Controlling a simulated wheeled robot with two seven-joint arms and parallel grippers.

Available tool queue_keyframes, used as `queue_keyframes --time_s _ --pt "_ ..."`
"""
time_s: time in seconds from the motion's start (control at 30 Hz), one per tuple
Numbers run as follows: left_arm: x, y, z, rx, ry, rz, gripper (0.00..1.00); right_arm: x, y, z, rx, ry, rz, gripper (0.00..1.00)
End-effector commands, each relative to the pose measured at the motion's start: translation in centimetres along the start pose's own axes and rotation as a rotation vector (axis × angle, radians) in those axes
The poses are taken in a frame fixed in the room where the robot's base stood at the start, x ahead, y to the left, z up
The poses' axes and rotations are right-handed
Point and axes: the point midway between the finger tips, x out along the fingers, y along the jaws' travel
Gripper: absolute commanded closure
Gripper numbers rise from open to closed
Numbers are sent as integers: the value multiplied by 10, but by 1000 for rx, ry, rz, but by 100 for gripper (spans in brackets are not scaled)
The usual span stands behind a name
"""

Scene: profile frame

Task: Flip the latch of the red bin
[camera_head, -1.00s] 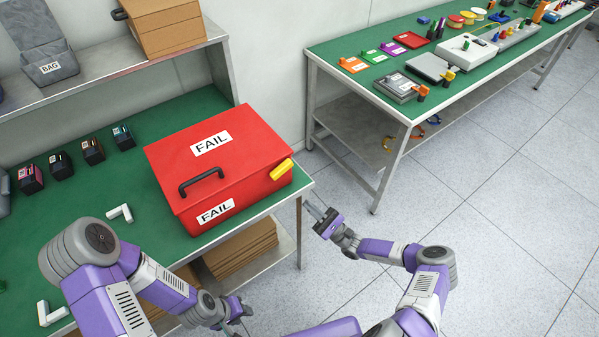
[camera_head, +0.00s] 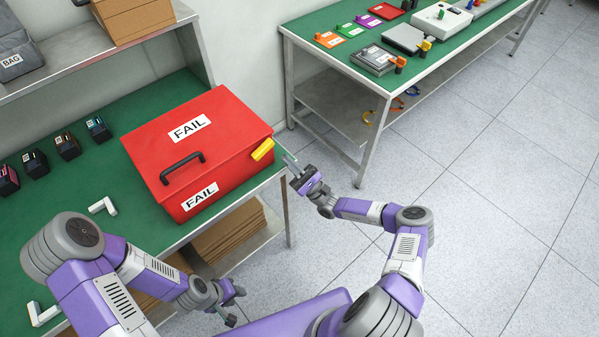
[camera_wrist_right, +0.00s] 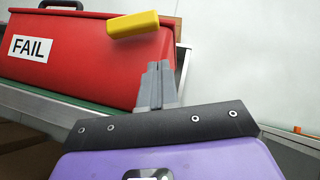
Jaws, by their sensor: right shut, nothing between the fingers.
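The red bin (camera_head: 200,125) stands on the green table with its lid down, a black handle and white FAIL labels. Its yellow latch (camera_head: 263,149) sticks out at the bin's right side. In the right wrist view the yellow latch (camera_wrist_right: 134,25) lies just beyond and to the left of my fingertips. My right gripper (camera_head: 289,161) is shut and empty, a little right of the latch and apart from it; its closed fingers (camera_wrist_right: 157,72) show in the wrist view. My left gripper (camera_head: 236,305) hangs low in front of the table, empty, its fingers apparently apart.
The green table (camera_head: 95,240) holds several small dark boxes at left and white corner pieces. A shelf (camera_head: 70,62) with a cardboard box stands behind. A second green-topped table (camera_head: 318,22) with tools is at the back right. Floor at right is clear.

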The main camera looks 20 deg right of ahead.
Motion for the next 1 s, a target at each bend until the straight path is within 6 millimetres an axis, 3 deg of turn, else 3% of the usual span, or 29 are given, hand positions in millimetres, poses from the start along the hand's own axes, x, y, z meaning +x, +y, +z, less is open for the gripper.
queue_keyframes --time_s 0.1,0.3,1.0 --pt "1 0 0 0 0 0 62 24 0 2 1 -2 2 100" --pt "-2 1 0 0 0 0 62 41 0 22 1 0 1 100" --pt "-6 2 0 0 0 0 62 49 -2 30 -20 1 21 100"
